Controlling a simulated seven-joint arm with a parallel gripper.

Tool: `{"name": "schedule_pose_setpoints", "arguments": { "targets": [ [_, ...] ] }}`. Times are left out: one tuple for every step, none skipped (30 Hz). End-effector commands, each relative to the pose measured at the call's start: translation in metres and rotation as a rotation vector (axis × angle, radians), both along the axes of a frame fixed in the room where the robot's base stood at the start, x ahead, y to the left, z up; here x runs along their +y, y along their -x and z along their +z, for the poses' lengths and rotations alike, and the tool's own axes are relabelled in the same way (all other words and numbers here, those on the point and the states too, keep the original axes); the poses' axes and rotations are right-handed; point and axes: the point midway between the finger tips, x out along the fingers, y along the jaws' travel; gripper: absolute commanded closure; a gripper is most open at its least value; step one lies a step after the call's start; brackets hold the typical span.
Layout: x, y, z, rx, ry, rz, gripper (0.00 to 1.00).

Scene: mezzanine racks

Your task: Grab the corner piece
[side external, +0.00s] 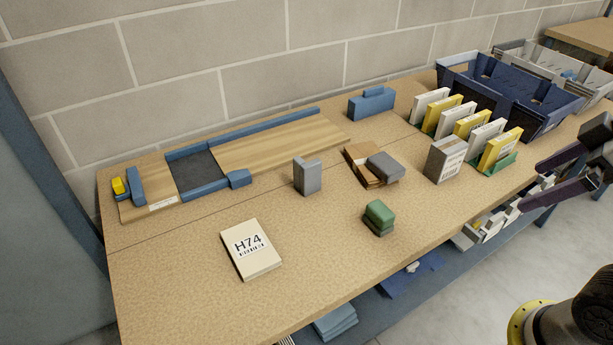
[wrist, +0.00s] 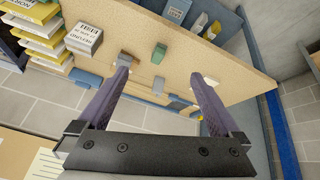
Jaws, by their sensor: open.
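A grey L-shaped block (side external: 307,175), which looks like the corner piece, stands upright near the middle of the table. It is clear of its neighbours. My gripper (side external: 531,185) is at the right edge of the side view, far to the right of this block and off the table's front edge. In the wrist view my gripper (wrist: 160,70) has its two purple fingers spread apart with nothing held between them. I cannot tell for sure which block in the wrist view is the grey one.
A blue-edged wooden board (side external: 280,143) lies behind. A green block (side external: 379,216), white H74 card (side external: 252,250), brown-and-grey stack (side external: 360,158) and grey labelled box (side external: 444,159) surround the middle. Upright boxes (side external: 500,151) and blue bins (side external: 470,85) stand right.

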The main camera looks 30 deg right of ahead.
Motion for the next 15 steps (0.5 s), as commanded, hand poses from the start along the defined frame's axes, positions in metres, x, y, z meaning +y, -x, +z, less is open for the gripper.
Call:
{"name": "schedule_pose_setpoints", "arguments": {
  "targets": [
    [0.003, -0.01, 0.017, -0.009, 0.02, 0.063, 0.0],
    [0.005, -0.016, 0.027, -0.014, 0.033, 0.102, 0.0],
    [0.007, -0.024, 0.038, -0.016, 0.048, 0.152, 0.0],
    [0.009, -0.031, 0.047, -0.018, 0.059, 0.189, 0.0],
    [0.011, -0.038, 0.056, -0.018, 0.07, 0.227, 0.0],
    [0.013, -0.048, 0.067, -0.019, 0.084, 0.278, 0.0],
    [0.016, -0.057, 0.075, -0.018, 0.093, 0.318, 0.0],
    [0.018, -0.066, 0.083, -0.018, 0.105, 0.359, 0.0],
    [0.021, -0.08, 0.093, -0.018, 0.117, 0.412, 0.0],
    [0.023, -0.09, 0.1, -0.015, 0.126, 0.453, 0.0],
    [0.025, -0.101, 0.106, -0.015, 0.135, 0.493, 0.0],
    [0.028, -0.115, 0.114, -0.015, 0.145, 0.546, 0.0],
    [0.031, -0.127, 0.12, -0.015, 0.152, 0.584, 0.0],
    [0.033, -0.138, 0.124, -0.013, 0.159, 0.622, 0.0],
    [0.036, -0.153, 0.129, -0.013, 0.168, 0.672, 0.0]
  ]
}}
